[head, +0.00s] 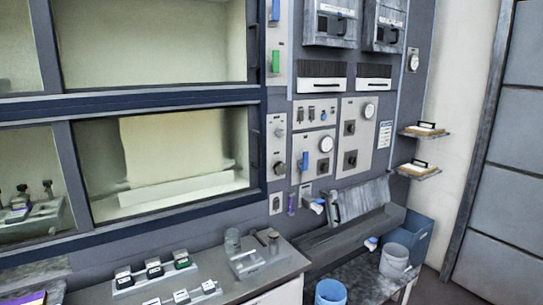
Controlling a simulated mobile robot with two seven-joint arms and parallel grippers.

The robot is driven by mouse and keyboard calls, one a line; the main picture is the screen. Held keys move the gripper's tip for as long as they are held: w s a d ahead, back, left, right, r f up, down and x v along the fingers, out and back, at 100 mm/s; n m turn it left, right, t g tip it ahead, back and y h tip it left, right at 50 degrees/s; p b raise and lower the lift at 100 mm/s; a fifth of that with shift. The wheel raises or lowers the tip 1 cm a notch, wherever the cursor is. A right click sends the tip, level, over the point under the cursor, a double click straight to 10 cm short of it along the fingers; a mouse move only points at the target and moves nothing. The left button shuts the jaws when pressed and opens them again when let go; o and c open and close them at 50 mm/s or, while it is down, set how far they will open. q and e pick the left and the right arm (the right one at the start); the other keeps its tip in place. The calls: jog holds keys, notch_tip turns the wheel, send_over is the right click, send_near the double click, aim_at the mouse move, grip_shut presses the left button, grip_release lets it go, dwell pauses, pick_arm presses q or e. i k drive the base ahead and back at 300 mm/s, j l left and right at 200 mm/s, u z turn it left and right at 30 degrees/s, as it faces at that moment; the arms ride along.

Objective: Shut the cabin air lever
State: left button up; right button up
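Several lever-like handles show on the grey wall panels, and I cannot read which one is marked cabin air. A blue lever (304,162) stands upright on the panel beside a round gauge. A green lever (275,62) sits upright on the narrow strip to the right of the upper window, with a blue lever (275,11) above it, cut by the top edge. A small purple handle (291,203) is lower down, below the panels. Neither of my grippers is in view.
Two small shelves (420,172) jut from the wall.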

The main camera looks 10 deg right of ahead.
aim_at(304, 167)
jog(key=i+l+u, duration=0.15)
jog(key=l, duration=0.15)
jog(key=i+l+u, duration=0.15)
jog(key=l, duration=0.2)
jog(key=i+l+u, duration=0.2)
jog(key=l, duration=0.15)
jog(key=i+l+u, duration=0.1)
jog(key=l, duration=0.6)
jog(key=i+l, duration=0.15)
jog(key=l, duration=0.55)
jog(key=i+l+u, duration=0.15)
jog(key=l, duration=0.55)
jog(key=k, duration=0.05)
